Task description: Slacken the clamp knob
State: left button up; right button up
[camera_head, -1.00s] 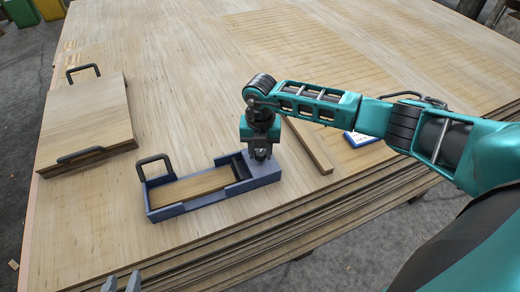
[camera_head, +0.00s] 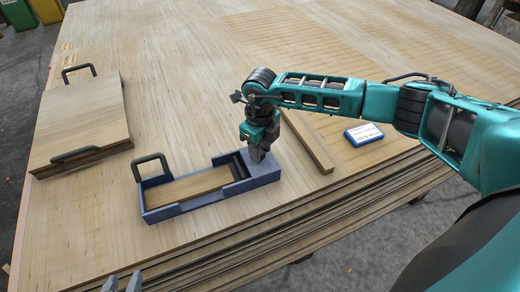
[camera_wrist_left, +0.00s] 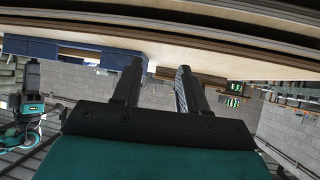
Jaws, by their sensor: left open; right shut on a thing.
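A blue clamp fixture (camera_head: 160,211) with a black handle at its left end stands on the wooden sheet stack. A wooden block (camera_head: 188,187) lies in it against a dark jaw (camera_head: 239,165). My right gripper (camera_head: 257,157) points down at the fixture's right end and is shut on the clamp knob, which its fingers hide. My left gripper (camera_head: 122,284) shows only its fingertips at the bottom edge of the head view. In the left wrist view its two fingers (camera_wrist_left: 157,84) are apart with nothing between them.
A square board with two black handles (camera_head: 84,118) lies at the left. A wooden strip (camera_head: 308,142) lies just right of my right gripper, with a blue-and-white labelled box (camera_head: 364,135) beyond it. The stack's far surface is clear.

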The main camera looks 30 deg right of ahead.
jog(key=shift+n+b, duration=0.3)
jog(key=shift+n, duration=0.6)
jog(key=n+b, duration=0.1)
jog(key=n, duration=0.1)
jog(key=shift+w+n, duration=0.1)
jog(key=shift+n, duration=0.3)
jog(key=n+b, duration=0.1)
jog(key=n, duration=0.1)
jog(key=shift+d+f+n, duration=0.1)
jog(key=shift+n, duration=0.3)
jog(key=n+b, duration=0.2)
jog(key=n, duration=0.3)
jog(key=shift+w+n, duration=0.1)
jog(key=shift+n, duration=0.2)
pick_arm(q)
jog(key=shift+w+d+f+b, duration=0.1)
jog(key=shift+d+f+b, duration=0.1)
jog(key=shift+f, duration=0.8)
jog(key=shift+w+d+f+b, duration=0.1)
jog(key=shift+d+f, duration=0.1)
jog(key=shift+f, duration=0.75)
pick_arm(e)
jog(key=shift+n, duration=0.7)
pick_arm(q)
jog(key=shift+a, duration=0.1)
pick_arm(e)
jog(key=o, duration=1)
jog(key=shift+o, duration=0.2)
